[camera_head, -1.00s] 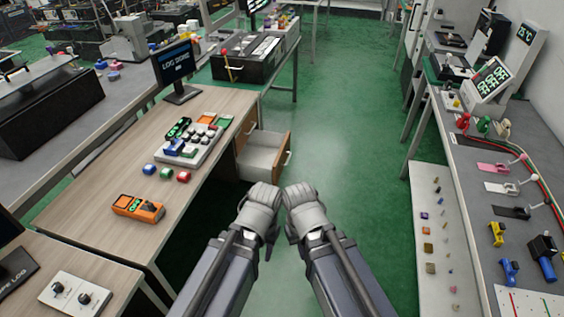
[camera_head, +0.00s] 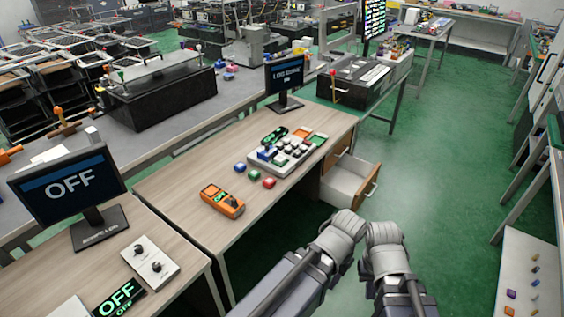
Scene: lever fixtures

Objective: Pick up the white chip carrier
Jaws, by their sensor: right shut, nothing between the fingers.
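I cannot pick out a white chip carrier for certain in this view. My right gripper (camera_head: 384,238) is shut and empty, held low over the green floor in front of the open desk drawer. My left gripper (camera_head: 341,235) is beside it, close to it or touching. Its fingers are too unclear to show whether it is open or shut. Both grippers are to the right of the wooden desk and apart from the objects on it.
The wooden desk (camera_head: 165,190) holds a keypad panel (camera_head: 283,152), coloured blocks, an orange meter (camera_head: 222,201) and a monitor (camera_head: 285,77). Its open drawer (camera_head: 350,184) juts out. An OFF screen (camera_head: 68,185) stands at left. Green floor (camera_head: 440,170) is free at right.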

